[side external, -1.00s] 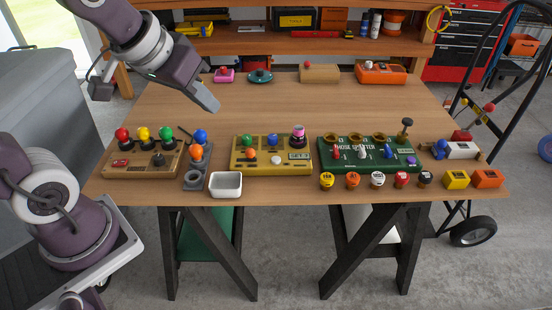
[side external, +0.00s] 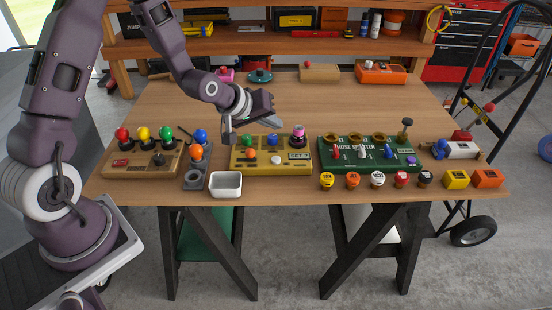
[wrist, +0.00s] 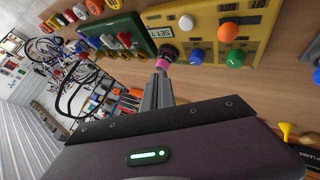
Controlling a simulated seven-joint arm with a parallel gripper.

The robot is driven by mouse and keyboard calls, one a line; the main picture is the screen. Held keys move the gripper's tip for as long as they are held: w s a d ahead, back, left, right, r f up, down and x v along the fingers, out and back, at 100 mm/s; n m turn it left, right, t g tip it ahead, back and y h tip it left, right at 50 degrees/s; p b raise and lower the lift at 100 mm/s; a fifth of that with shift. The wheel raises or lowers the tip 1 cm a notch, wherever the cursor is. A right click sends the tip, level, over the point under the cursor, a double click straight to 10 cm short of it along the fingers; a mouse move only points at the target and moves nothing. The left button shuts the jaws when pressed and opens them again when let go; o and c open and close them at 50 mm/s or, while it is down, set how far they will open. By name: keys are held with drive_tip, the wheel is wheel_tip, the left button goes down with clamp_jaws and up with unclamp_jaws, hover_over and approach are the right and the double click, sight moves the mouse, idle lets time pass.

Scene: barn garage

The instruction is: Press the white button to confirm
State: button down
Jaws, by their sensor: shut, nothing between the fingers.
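The white button (side external: 276,160) sits on the front part of a yellow control box (side external: 236,167) near the middle of the table. It also shows in the wrist view (wrist: 186,22), beside the box's small display and orange knob. My gripper (side external: 283,118) is shut and empty. It hangs above and behind the yellow box, apart from the white button. In the wrist view, its fingertips (wrist: 162,72) lie near the pink-topped black knob (wrist: 165,60); I cannot tell the exact gap.
Green knob (side external: 247,140), blue knob (side external: 272,140) and orange knob (side external: 251,153) stand on the same box. A green switch box (side external: 335,164) is to the right; a white tray (side external: 226,185) and a wooden joystick box (side external: 128,170) are left. The table behind is mostly clear.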

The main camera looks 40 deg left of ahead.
sight(273, 161)
drive_tip(key=shift+f, duration=4.4)
drive_tip(key=shift+f, duration=0.15)
drive_tip(key=shift+f, duration=0.25)
drive_tip(key=shift+f, duration=0.5)
drive_tip(key=shift+r, duration=0.9)
drive_tip(key=shift+r, duration=2.55)
